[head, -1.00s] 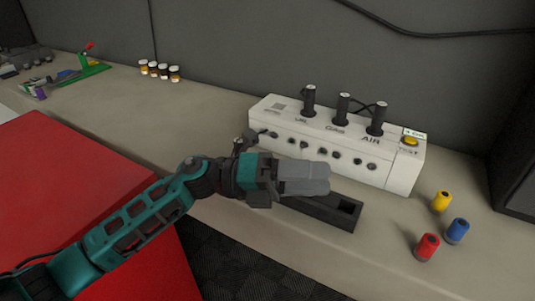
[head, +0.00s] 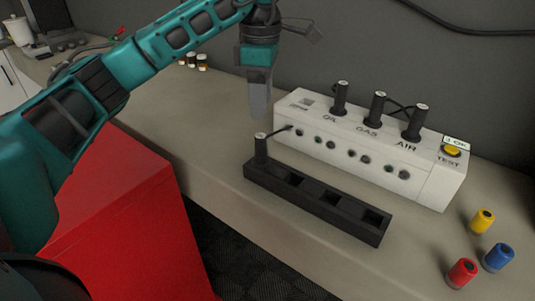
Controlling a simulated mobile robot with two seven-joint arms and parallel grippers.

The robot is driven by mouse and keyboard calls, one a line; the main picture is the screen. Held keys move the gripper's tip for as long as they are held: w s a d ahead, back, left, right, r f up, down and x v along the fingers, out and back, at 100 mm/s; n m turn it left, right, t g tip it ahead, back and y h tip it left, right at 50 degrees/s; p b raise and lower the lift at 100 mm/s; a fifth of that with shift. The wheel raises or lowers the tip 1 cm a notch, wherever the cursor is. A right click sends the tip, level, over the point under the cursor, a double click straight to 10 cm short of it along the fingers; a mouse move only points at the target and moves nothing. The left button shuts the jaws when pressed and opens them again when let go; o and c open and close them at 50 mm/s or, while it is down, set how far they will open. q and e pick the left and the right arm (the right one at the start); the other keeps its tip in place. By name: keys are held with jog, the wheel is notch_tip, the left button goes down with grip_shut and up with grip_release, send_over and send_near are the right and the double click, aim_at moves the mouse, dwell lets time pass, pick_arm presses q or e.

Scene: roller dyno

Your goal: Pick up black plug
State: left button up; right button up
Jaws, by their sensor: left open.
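A black plug (head: 261,150) with a pale tip stands upright in the left end slot of a long black holder (head: 316,209). A dark cable runs from it toward the white box. The other slots of the holder look empty. My left gripper (head: 259,112) points down just above and behind the plug in the picture, apart from it. It is open with nothing in it; its fingers overlap in this view, so the gap hardly shows. Three similar black plugs (head: 340,98) stand on top of the white box (head: 370,150). My right gripper is out of view.
The white box has a row of holes, OIL, GAS and AIR labels and a yellow TEST button (head: 452,150). Yellow (head: 482,221), blue (head: 498,257) and red (head: 462,272) cylinders stand at the right. A red cabinet (head: 125,215) is at the lower left.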

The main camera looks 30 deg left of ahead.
aim_at(261, 136)
pick_arm(q)
notch_tip(261, 136, down, 6)
jog(key=shift+f, duration=0.1)
jog(key=shift+w+a+f, duration=0.1)
jog(key=shift+a+f, duration=0.05)
jog(key=shift+f, duration=1.15)
jog(key=shift+w+a+f, duration=0.1)
jog(key=shift+f, duration=1.2)
grip_shut()
